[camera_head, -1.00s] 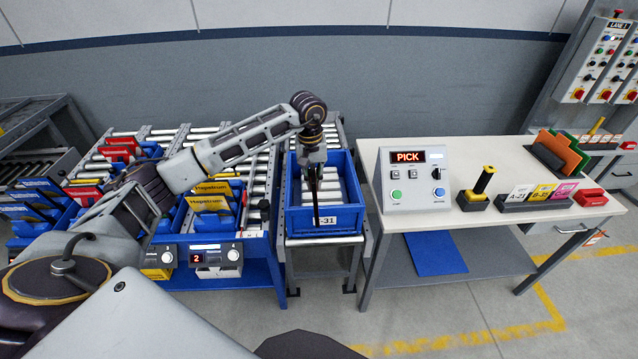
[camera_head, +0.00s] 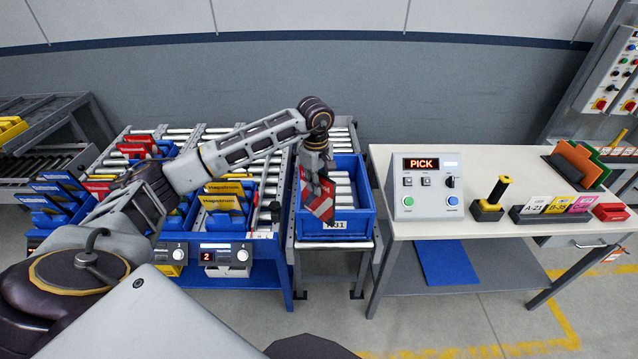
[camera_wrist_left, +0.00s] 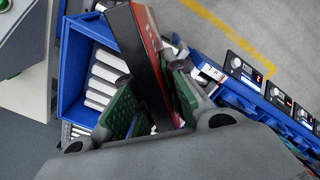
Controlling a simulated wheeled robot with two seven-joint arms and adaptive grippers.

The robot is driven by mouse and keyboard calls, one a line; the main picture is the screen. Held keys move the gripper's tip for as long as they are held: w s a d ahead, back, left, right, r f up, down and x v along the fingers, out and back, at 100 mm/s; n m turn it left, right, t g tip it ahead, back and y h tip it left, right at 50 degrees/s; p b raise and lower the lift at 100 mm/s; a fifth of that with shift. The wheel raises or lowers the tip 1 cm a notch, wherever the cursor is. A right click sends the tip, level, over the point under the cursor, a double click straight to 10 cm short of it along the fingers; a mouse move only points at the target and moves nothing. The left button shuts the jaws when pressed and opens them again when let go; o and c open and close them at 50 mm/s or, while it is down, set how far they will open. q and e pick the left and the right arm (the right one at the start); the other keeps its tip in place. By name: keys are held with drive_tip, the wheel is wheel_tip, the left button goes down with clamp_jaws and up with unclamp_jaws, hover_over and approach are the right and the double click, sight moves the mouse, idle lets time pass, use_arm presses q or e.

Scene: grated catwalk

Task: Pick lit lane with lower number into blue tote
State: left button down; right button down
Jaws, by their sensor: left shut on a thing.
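The blue tote (camera_head: 350,228) stands on a short roller stand in the middle, with a tag ending in 31 on its front. Its rollers-like floor shows through and it looks otherwise empty. My left gripper (camera_head: 317,174) is over the tote's left side, pointing down. It is shut on a red box (camera_head: 318,203), which hangs tilted at the tote; I cannot tell whether it touches the floor. In the left wrist view the box (camera_wrist_left: 152,60) shows a dark side and a red face between green finger pads. A lane display (camera_head: 207,256) left of the tote reads 2. My right gripper is not in view.
Left of the tote, lanes hold yellow boxes (camera_head: 222,196), with red and blue ones farther left. To the right, a table (camera_head: 440,222) carries a control box (camera_head: 425,185) reading PICK, a yellow-handled tool (camera_head: 491,200) and several label cards. My left arm covers part of the lanes.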

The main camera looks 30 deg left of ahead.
use_arm(q)
drive_tip(key=shift+s+a+n, duration=0.1)
drive_tip(key=shift+s+n, duration=0.1)
drive_tip(key=shift+n, duration=1.1)
drive_tip(key=shift+s+a+n, duration=0.1)
drive_tip(key=shift+s+n, duration=0.05)
drive_tip(key=shift+n, duration=1.15)
drive_tip(key=shift+s+a+n, duration=0.1)
drive_tip(key=shift+s+n, duration=0.1)
drive_tip(key=shift+n, duration=1.1)
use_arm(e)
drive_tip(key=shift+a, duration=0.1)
use_arm(q)
drive_tip(key=shift+n, duration=0.5)
